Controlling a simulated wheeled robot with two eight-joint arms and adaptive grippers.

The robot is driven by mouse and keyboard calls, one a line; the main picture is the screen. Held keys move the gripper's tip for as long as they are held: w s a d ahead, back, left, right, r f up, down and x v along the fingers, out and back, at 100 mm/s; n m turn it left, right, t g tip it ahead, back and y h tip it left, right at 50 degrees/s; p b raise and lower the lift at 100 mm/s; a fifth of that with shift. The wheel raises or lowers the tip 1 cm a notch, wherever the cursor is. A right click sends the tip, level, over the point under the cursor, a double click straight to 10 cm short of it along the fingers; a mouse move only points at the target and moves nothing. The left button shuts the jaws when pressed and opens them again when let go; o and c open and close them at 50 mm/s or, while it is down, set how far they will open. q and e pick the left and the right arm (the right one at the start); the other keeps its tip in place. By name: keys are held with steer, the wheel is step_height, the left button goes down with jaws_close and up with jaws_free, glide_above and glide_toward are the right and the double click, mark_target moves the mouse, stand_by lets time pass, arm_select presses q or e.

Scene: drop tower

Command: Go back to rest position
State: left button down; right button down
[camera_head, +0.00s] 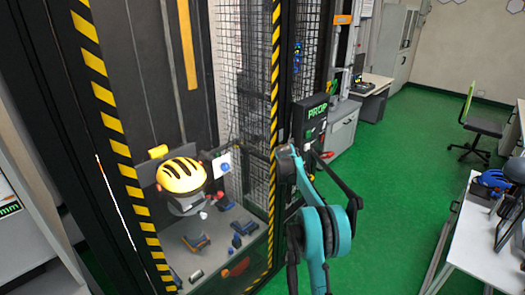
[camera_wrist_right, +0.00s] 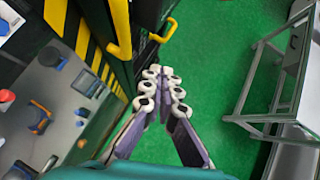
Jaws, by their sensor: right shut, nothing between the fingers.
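My right gripper (camera_wrist_right: 165,85) shows in the right wrist view with its two fingers together at the tips and nothing between them. It is over the green floor, beside the yellow-and-black striped edge of the drop tower. In the head view my teal right arm is raised in front of the tower, near the control box; the fingers cannot be made out there. My left arm and gripper do not show in either view.
The drop tower's striped post (camera_head: 272,120) and control box (camera_head: 311,120) are close to my right arm. A yellow helmet (camera_head: 181,175) sits inside the tower above scattered small parts. A white table (camera_head: 480,245) stands at right. Green floor (camera_head: 400,150) lies open between.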

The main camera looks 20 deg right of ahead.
steer(key=s+a+r+m+y+b, duration=0.2)
steer(key=s+a+r+m, duration=0.2)
steer(key=s+a+m, duration=0.5)
steer(key=s+a+r+m+y+b, duration=0.1)
steer(key=s+a+r+m+b, duration=0.25)
steer(key=s+a, duration=0.85)
steer(key=s+a+f+m+y+b, duration=0.1)
steer(key=s+a+f+m, duration=0.3)
steer(key=s, duration=0.4)
steer(key=s+a+f+m+y+b, duration=0.1)
steer(key=s+a+f+m, duration=0.4)
steer(key=s, duration=0.3)
steer(key=s+a+f+m+t+y, duration=0.1)
steer(key=s+a+f+m, duration=0.3)
steer(key=s, duration=0.4)
steer(key=a+m, duration=0.1)
steer(key=a, duration=0.1)
steer(key=shift+s+a+f+b, duration=0.15)
steer(key=shift+s+a+b, duration=0.15)
steer(key=shift+s+b, duration=0.1)
